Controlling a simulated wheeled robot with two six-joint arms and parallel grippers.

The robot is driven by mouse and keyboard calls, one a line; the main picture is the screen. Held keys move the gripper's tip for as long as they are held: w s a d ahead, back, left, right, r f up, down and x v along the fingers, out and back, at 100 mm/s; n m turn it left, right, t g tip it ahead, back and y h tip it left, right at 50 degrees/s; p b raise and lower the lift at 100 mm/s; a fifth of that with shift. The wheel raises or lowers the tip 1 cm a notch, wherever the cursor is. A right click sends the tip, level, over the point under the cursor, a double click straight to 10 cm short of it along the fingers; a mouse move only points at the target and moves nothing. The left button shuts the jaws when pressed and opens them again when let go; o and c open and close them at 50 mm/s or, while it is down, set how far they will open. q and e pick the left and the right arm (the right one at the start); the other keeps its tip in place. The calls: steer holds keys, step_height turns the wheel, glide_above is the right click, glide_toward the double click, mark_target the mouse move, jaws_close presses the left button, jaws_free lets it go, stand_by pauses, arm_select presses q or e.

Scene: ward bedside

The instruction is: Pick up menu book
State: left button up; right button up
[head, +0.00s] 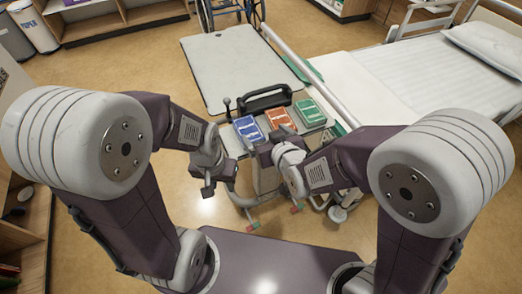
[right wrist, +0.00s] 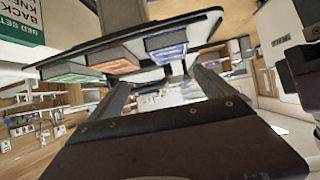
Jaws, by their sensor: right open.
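I cannot read which is the menu book. In the right wrist view the blue (right wrist: 166,46), red (right wrist: 115,55) and green (right wrist: 69,72) ones show above the fingers. My right gripper (head: 262,150) is open and empty, just in front of the blue book, apart from it. My left gripper (head: 208,182) hangs left of the table's near edge; its jaws are unclear.
A black handle-like bar (head: 264,98) stands behind the books. A bed (head: 400,85) is at the right, a wheelchair (head: 228,12) at the back, and a wooden shelf (head: 25,220) at the left. The table's far part is clear.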

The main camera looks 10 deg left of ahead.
mark_target(249, 130)
steer(key=shift+s+a+f, duration=0.4)
steer(key=shift+a+f, duration=0.35)
steer(key=shift+a, duration=0.2)
steer(key=x, duration=0.3)
steer(key=shift+w+a+f, duration=0.1)
steer(key=shift+w+a, duration=0.05)
steer(key=shift+w, duration=0.05)
steer(key=b+x, duration=0.1)
steer(key=x, duration=0.4)
steer(key=shift+a+f, duration=0.1)
steer(key=shift+f, duration=0.2)
arm_select(q)
step_height(249, 130, down, 2)
steer(key=shift+w+f, duration=0.1)
steer(key=shift+f, duration=0.05)
arm_select(e)
steer(key=shift+s+r, duration=0.1)
steer(key=shift+c, duration=0.3)
steer(key=c, duration=1.6)
arm_select(q)
steer(key=shift+a, duration=0.1)
